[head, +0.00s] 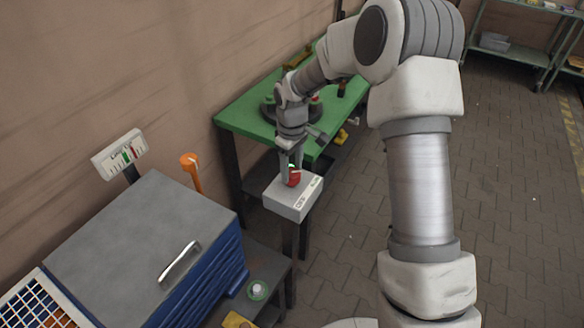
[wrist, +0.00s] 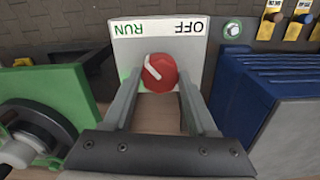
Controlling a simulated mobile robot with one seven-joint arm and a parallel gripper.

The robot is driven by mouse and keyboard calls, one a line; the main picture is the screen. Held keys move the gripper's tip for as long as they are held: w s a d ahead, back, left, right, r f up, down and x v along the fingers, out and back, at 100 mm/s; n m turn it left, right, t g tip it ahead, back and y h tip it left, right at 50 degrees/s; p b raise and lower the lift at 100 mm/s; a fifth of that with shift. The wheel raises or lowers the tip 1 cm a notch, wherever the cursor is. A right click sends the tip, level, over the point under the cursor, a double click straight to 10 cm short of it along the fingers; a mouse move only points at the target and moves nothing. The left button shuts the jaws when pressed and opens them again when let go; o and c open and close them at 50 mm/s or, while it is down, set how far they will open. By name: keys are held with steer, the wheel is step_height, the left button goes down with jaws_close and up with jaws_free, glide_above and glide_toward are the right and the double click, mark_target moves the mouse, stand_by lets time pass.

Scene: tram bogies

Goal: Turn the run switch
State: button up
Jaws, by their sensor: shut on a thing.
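The run switch is a red knob (wrist: 161,72) with a white pointer line, on top of a pale box (head: 285,199). The box carries the words RUN and OFF, which appear upside down in the wrist view. There, RUN is on the left and OFF on the right. The pointer slants to the upper left, towards the RUN side. My gripper (head: 293,168) comes down on the knob from above. In the wrist view my gripper (wrist: 160,84) has one finger on each side of the knob, shut on it. The fingers partly hide the box top.
A blue drawer cabinet with a grey top (head: 145,235) stands left of the box. A green workbench (head: 245,115) is behind it. An orange-headed post (head: 190,163) rises between them. The paved floor (head: 345,235) at right is open.

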mark_target(292, 172)
steer(key=m+b, duration=0.1)
steer(key=m, duration=1.1)
steer(key=shift+m, duration=1.7)
steer(key=o, duration=1.4)
steer(key=shift+c, duration=0.2)
step_height(292, 172, up, 18)
steer(key=p, duration=0.1)
steer(key=shift+f, duration=0.25)
